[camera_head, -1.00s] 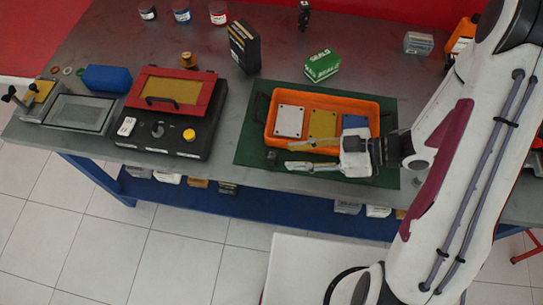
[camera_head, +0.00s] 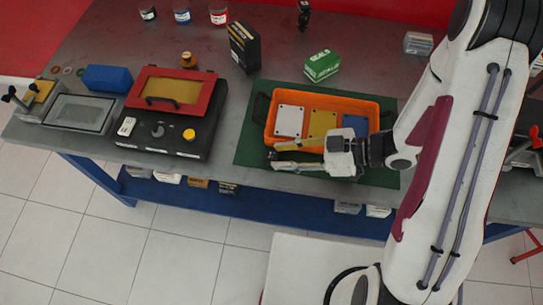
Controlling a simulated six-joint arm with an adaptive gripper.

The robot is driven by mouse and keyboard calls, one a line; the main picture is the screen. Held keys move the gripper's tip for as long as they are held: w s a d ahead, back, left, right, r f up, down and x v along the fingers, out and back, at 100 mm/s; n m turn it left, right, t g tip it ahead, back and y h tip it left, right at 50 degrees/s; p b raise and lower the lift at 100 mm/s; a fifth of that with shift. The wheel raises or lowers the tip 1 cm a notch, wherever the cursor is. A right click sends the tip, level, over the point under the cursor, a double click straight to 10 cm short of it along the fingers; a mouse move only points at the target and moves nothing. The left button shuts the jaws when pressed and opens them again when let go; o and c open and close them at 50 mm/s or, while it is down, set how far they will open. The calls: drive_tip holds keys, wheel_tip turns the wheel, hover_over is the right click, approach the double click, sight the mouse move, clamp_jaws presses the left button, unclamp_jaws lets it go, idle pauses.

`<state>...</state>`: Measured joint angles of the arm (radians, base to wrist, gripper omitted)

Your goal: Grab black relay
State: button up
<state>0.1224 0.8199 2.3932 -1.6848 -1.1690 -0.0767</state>
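The black relay (camera_head: 272,156) is a small dark cube on the green mat, in front of the orange tray's left end. My gripper (camera_head: 274,157) reaches in from the right with its fingers pointing left. The fingers are spread open, with one tip behind the relay and one in front of it. The relay appears between the fingertips and is partly hard to make out. I cannot tell whether either finger touches it.
An orange tray (camera_head: 262,137) with white, yellow and blue plates stands on the green mat (camera_head: 246,147), just behind my gripper. A black device with a red frame (camera_head: 207,103) is to the left. A green seals box (camera_head: 322,65) stands behind the tray.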

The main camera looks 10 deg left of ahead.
sight(272, 159)
drive_tip(key=shift+x, duration=1.4)
drive_tip(key=c, duration=0.7)
